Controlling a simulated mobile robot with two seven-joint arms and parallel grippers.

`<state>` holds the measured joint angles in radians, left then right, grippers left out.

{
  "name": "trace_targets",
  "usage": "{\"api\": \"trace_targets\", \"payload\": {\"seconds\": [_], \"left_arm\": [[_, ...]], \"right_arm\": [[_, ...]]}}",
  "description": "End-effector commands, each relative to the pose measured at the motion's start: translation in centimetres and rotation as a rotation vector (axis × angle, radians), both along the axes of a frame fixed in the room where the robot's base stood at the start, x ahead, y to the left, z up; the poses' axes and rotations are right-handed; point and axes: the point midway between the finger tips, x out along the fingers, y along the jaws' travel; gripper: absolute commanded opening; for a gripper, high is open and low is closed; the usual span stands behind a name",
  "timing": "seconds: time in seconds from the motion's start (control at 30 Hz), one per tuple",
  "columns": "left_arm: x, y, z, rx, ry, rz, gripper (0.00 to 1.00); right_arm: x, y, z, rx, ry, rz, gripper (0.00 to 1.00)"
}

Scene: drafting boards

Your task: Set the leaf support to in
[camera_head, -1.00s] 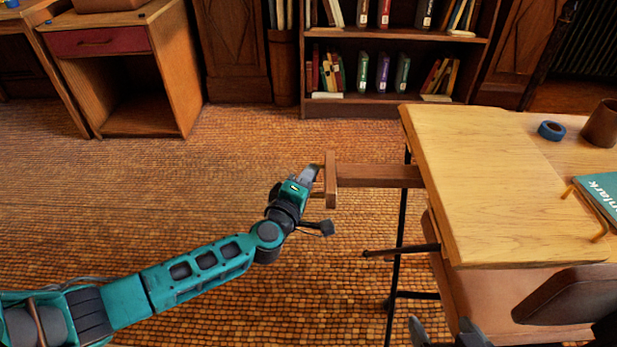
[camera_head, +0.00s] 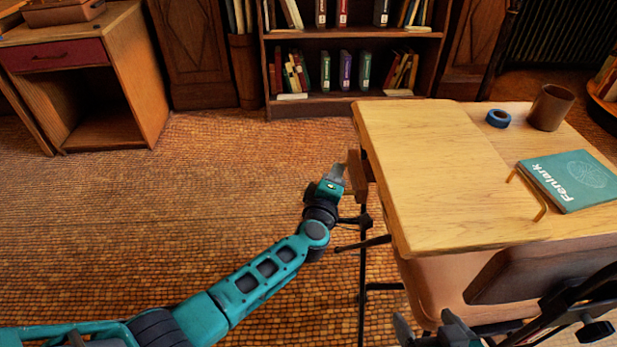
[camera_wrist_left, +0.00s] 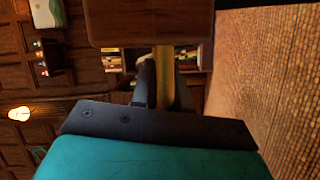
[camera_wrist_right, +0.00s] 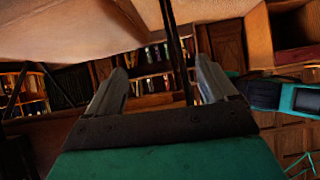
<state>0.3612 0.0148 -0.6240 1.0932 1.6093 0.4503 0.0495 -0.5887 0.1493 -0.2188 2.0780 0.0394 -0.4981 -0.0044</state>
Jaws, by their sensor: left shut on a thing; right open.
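The leaf support (camera_head: 356,178) is a brown wooden bar with a crosspiece at its end, at the left edge of the pale wooden drafting board (camera_head: 430,180). Only a short length shows beyond the board edge. My left gripper (camera_head: 338,176) is shut on the support's end piece. In the left wrist view a brown wooden block (camera_wrist_left: 150,24) fills the top, and a narrow wooden strip lies between the left fingers (camera_wrist_left: 163,78). My right gripper (camera_head: 430,330) is open and empty, low in front of the desk; its spread fingers also show in the right wrist view (camera_wrist_right: 160,75).
On the desk are a teal book (camera_head: 570,180), a blue tape roll (camera_head: 498,118) and a brown cup (camera_head: 550,107). A dark rod (camera_head: 362,243) sticks out left below the board. A bookcase (camera_head: 350,100) stands behind. The floor left of the desk is clear.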

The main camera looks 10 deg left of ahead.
Motion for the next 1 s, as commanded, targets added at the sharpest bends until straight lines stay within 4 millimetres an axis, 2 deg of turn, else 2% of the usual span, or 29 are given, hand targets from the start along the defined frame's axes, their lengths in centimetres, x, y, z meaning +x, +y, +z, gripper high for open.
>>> {"api": "trace_targets", "payload": {"seconds": [0.03,0.1,0.23,0.73,0.77,0.97,1.0], "left_arm": [[0.2,-1.2,-0.2,-0.004,0.001,-0.005,0.00],[0.5,-2.2,-0.2,-0.003,0.001,-0.005,0.00],[0.9,-3.4,-0.1,-0.001,0.001,-0.005,0.00],[1.1,-4.4,0.0,-0.002,0.000,-0.008,0.00],[1.1,-4.4,0.1,-0.002,0.000,-0.008,0.17],[1.2,-4.2,0.1,-0.002,-0.002,-0.005,0.36],[1.2,-4.2,0.1,-0.001,-0.002,-0.005,0.36]], "right_arm": [[0.0,0.0,-0.4,0.000,0.004,0.001,0.85],[-0.1,0.0,-0.5,-0.001,0.007,0.002,0.85],[0.1,0.1,0.0,0.005,-0.003,0.003,0.85],[0.3,0.4,0.1,0.010,-0.007,0.004,0.85],[0.3,0.4,0.1,0.011,-0.007,0.003,0.85],[0.3,0.5,0.1,0.012,-0.006,0.002,0.85],[0.3,0.5,0.1,0.012,-0.006,0.002,0.85]]}}
